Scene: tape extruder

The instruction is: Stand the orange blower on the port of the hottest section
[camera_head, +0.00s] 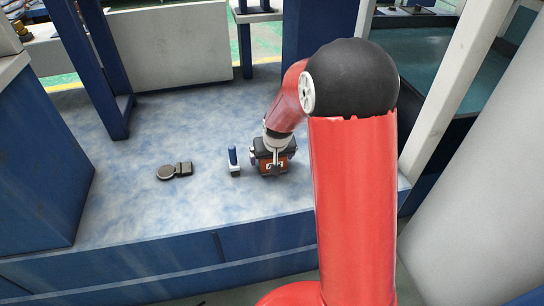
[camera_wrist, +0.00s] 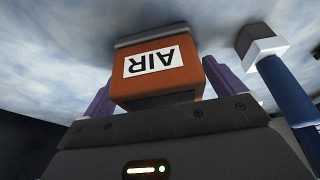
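The orange blower (camera_head: 272,165) is at the front right part of the blue table, below my gripper (camera_head: 274,150). In the wrist view the blower (camera_wrist: 160,68) has a white label reading AIR, upside down, and a grey edge along its top. It sits between the two purple fingers of my gripper (camera_wrist: 160,90), one at each side. The fingers look close to its sides, but I cannot tell whether they press on it. My arm and wrist hide part of the blower in the head view. I cannot make out any heated section or port.
A blue-and-white upright tool (camera_head: 233,162) stands just left of the blower; it shows at the right of the wrist view (camera_wrist: 285,85). A dark grey device with a round end (camera_head: 172,171) lies farther left. Blue posts (camera_head: 100,70) rise at the back. The table between is clear.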

